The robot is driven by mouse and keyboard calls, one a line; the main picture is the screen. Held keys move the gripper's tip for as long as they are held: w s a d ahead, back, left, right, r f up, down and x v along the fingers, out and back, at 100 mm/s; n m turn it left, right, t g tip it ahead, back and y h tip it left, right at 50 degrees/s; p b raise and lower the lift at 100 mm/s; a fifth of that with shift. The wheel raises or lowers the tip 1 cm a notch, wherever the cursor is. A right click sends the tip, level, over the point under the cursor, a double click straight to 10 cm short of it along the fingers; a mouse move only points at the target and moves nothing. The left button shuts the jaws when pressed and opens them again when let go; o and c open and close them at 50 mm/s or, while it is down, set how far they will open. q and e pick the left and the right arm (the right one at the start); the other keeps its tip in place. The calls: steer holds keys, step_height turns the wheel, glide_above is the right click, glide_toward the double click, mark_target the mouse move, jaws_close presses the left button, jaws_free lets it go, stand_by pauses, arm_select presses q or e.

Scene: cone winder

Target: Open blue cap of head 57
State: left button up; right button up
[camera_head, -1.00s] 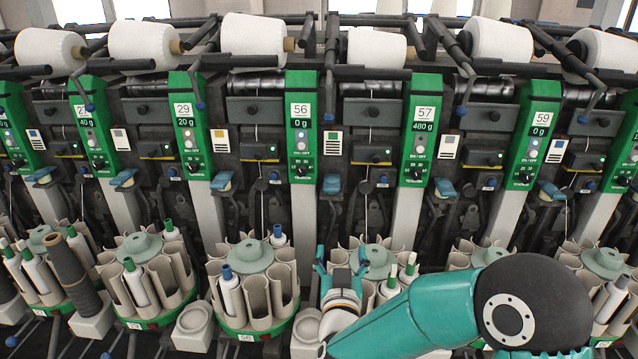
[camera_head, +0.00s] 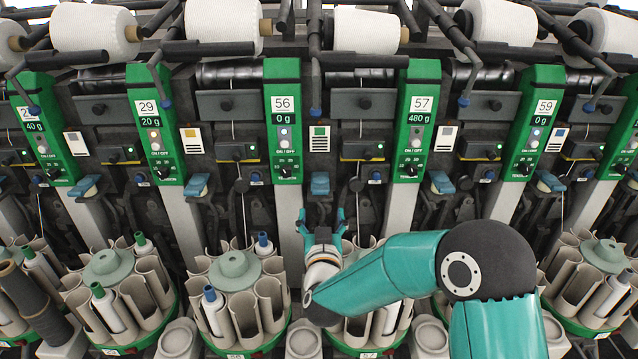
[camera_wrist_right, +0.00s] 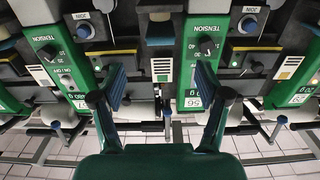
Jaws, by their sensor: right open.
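The green panel of head 57 (camera_head: 414,125) stands right of centre in the head view, with 480 g on its display. A blue cap (camera_head: 320,183) sits left of it, beside the foot of panel 56 (camera_head: 285,115); it looks closed, but I cannot be sure. My right gripper (camera_head: 321,217) is open and empty just below this cap in the picture, fingers pointing up. In the right wrist view, which is upside down, the open fingers (camera_wrist_right: 162,85) spread below the blue cap (camera_wrist_right: 159,32), between panels 57 (camera_wrist_right: 72,85) and 56 (camera_wrist_right: 190,85). My left gripper is not in view.
Another blue cap (camera_head: 441,182) sits right of panel 57. Round bobbin magazines (camera_head: 236,265) with upright tubes stand in a row below, close to my right arm. White yarn cones (camera_head: 365,32) run along the top. Dark levers and rods stick out above the panels.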

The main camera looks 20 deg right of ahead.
mark_target(320, 191)
steer(key=p+x, duration=0.3)
steer(key=x, duration=0.9)
steer(key=shift+c, duration=0.2)
jaws_close()
